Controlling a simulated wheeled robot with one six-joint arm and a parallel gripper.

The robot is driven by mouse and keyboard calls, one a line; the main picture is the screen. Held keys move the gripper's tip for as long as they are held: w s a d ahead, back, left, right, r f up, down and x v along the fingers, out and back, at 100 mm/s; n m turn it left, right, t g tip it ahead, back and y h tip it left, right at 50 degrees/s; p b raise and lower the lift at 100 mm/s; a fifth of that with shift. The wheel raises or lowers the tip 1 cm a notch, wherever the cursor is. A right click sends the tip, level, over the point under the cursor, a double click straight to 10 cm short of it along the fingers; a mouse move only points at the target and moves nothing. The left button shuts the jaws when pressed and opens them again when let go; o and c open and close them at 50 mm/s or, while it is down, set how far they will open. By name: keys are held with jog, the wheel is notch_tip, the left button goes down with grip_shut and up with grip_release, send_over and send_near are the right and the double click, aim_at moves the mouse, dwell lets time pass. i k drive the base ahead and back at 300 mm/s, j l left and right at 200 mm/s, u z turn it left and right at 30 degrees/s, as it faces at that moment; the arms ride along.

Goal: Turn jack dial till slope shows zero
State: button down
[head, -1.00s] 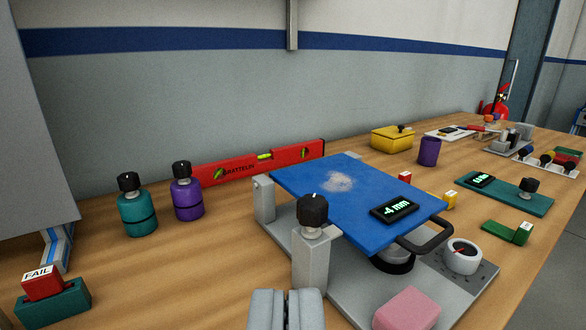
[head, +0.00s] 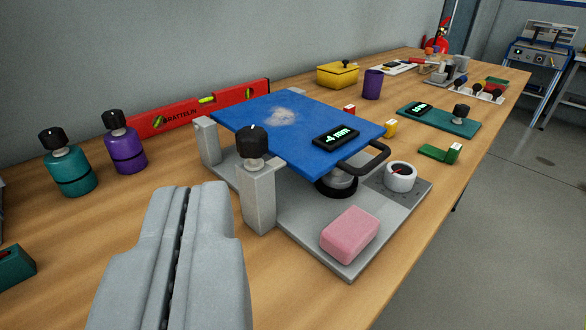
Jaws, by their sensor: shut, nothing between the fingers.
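The blue tilting plate (head: 255,122) stands on a grey base (head: 290,238) and carries a slope display (head: 336,138) that seems to read -4 mm. A black knob (head: 252,142) tops the grey post at the plate's near left corner. A round jack (head: 338,182) shows partly under the plate. My gripper (head: 178,195) is shut and empty at the lower left, apart from the dial and left of the post.
A pink block (head: 350,235) lies on the base's near part. Teal (head: 68,170) and purple (head: 125,145) bottles and a red spirit level (head: 205,108) stand at left and behind. A teal board (head: 440,120) and green piece (head: 438,153) lie right. The table's right edge borders open floor.

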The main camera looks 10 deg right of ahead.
aim_at(399, 176)
jog(key=l+u, duration=0.1)
jog(key=l, duration=0.8)
jog(key=l+u, duration=0.25)
jog(key=l, duration=0.15)
jog(key=l+u, duration=0.25)
jog(key=l, duration=0.2)
jog(key=k+l, duration=0.1)
jog(key=l, duration=0.55)
jog(key=k+l, duration=0.1)
jog(key=l, duration=0.55)
